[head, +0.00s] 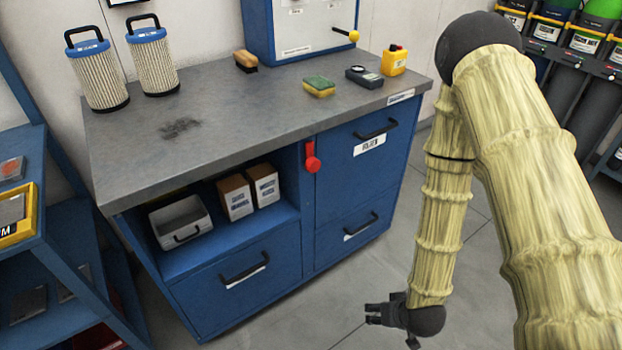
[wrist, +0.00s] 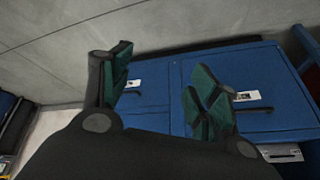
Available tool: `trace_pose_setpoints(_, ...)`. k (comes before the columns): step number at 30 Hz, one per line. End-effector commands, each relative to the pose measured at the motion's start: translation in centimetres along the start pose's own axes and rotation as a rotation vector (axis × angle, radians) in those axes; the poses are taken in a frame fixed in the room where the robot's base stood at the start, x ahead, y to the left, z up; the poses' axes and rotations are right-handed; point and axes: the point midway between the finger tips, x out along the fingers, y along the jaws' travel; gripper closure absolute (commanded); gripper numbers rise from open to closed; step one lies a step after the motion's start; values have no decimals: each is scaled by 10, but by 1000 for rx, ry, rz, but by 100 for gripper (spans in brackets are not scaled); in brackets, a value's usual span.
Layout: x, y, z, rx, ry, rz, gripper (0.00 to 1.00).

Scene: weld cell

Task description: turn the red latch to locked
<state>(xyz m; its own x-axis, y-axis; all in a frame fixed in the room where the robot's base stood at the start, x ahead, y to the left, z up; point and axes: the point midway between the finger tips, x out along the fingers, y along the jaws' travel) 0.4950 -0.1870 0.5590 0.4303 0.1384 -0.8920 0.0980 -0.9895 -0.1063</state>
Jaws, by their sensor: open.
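The red latch (head: 311,157) is on the front of the blue workbench cabinet, on the upright between the open shelf and the drawers. Its handle hangs down, with a rounded knob at the lower end. My gripper (head: 373,314) is low in front of the cabinet, to the right of and below the latch and apart from it. In the wrist view my gripper (wrist: 165,90) is open and empty, with its two dark green finger pads spread. The blue cabinet front shows beyond them; I cannot make out the latch in that view.
The workbench top (head: 230,110) holds two filters (head: 98,75), a brush (head: 246,61), a sponge (head: 319,86) and a yellow bottle (head: 394,60). The shelf holds a grey bin (head: 180,222) and boxes (head: 236,197). Drawer handles (head: 377,130) stick out. A blue rack (head: 80,240) stands left. Floor before the cabinet is clear.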

Motion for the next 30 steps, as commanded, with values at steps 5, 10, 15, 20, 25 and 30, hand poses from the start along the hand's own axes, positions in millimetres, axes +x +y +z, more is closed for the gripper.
trace_pose_setpoints(5, 27, -15, -79, -59, 219, -67, 39)
trace_pose_setpoints(10, 27, -35, -151, -122, 417, -136, 39)
trace_pose_setpoints(15, 13, -58, -215, -189, 610, -209, 39)
trace_pose_setpoints(20, -12, -82, -265, -257, 784, -281, 39)
trace_pose_setpoints(25, -45, -106, -302, -325, 937, -351, 39)
trace_pose_setpoints(30, -70, -122, -322, -370, 1026, -398, 39)
